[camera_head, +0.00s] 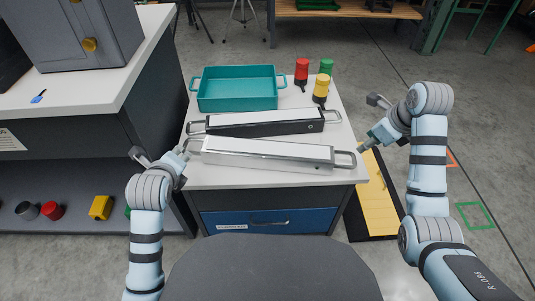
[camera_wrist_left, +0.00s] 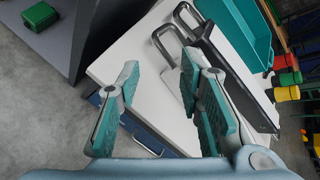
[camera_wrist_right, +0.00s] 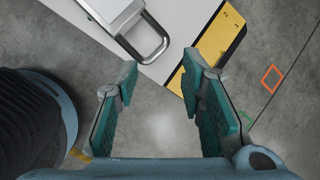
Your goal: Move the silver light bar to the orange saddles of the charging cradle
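The silver light bar (camera_head: 265,154) lies along the front of the white-topped cabinet, with a loop handle at each end. Its left handle (camera_wrist_left: 163,42) shows in the left wrist view, beyond the fingers. Its right handle (camera_wrist_right: 150,42) shows in the right wrist view, also beyond the fingers. My left gripper (camera_head: 163,158) is open and empty near the left handle, apart from it. My right gripper (camera_head: 371,123) is open and empty to the right of the right handle. I cannot make out a charging cradle or orange saddles.
A dark bar (camera_head: 265,128) with handles lies just behind the silver one. A teal tote (camera_head: 238,104) and red (camera_head: 301,72), green (camera_head: 326,66) and yellow (camera_head: 320,90) lamps stand behind. A yellow slab (camera_head: 376,200) lies on the floor at right. A workbench (camera_head: 95,95) stands at left.

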